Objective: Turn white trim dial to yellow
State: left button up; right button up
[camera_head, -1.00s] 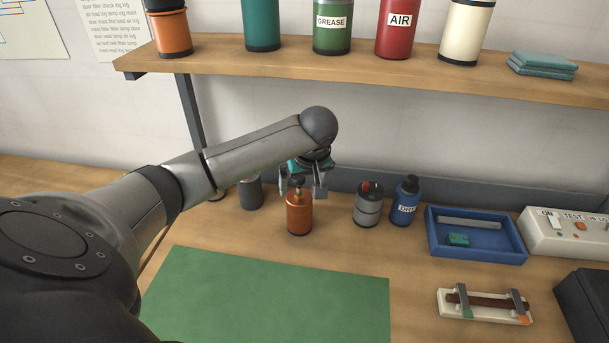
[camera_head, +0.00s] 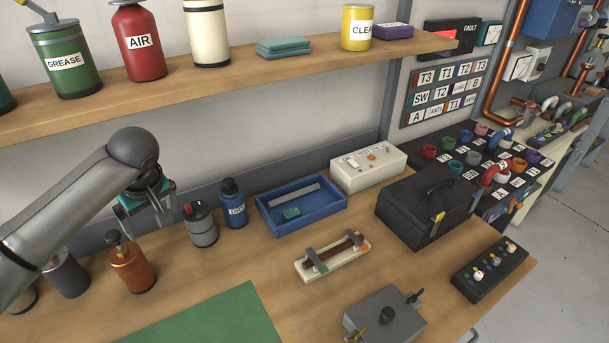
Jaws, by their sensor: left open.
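A small black box (camera_head: 490,270) with a row of knobs sits near the right front edge of the bench. Its nearest knob (camera_head: 478,275) looks white, and small coloured dots lie around the knobs. The marks are too small to tell where a pointer stands. My left gripper (camera_head: 148,222) is open and empty at the left, pointing down behind an orange canister, far from the black box. My right gripper is not in view.
A black case (camera_head: 428,208) with a handle and a grey metal box (camera_head: 385,318) stand near the black box. A blue tray (camera_head: 300,208), a white switch box (camera_head: 368,166) and a clamped fuse holder (camera_head: 332,257) lie between. A shelf (camera_head: 230,75) hangs above.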

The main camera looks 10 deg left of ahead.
aim_at(478, 275)
jog(key=z, duration=1.3)
